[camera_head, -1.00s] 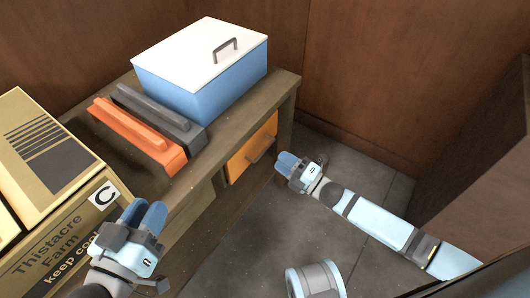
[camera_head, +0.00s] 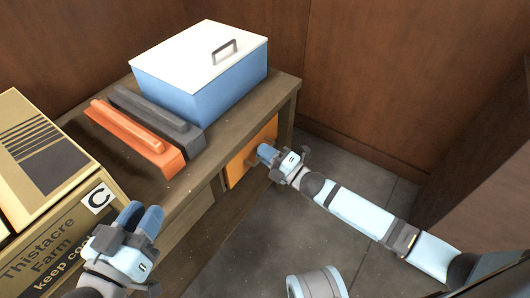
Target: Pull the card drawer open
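The card drawer has an orange front (camera_head: 238,165) set in the side of the wooden table, below the blue box, and looks closed. Its dark handle, seen a second ago, is now mostly hidden by my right gripper (camera_head: 266,154). The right fingertips are at the handle, close to the drawer front. I cannot tell whether they are around the handle or shut on it. My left gripper (camera_head: 141,217) is over the front of the cardboard box, away from the drawer. Its two blue fingers stand apart with nothing between them.
A blue box with a white lid (camera_head: 199,57) stands on the wooden table (camera_head: 196,176). An orange bar-handled item (camera_head: 135,138) and a dark grey one (camera_head: 160,117) lie beside it. A cardboard box (camera_head: 50,225) is at left. Floor (camera_head: 290,228) before the drawer is clear.

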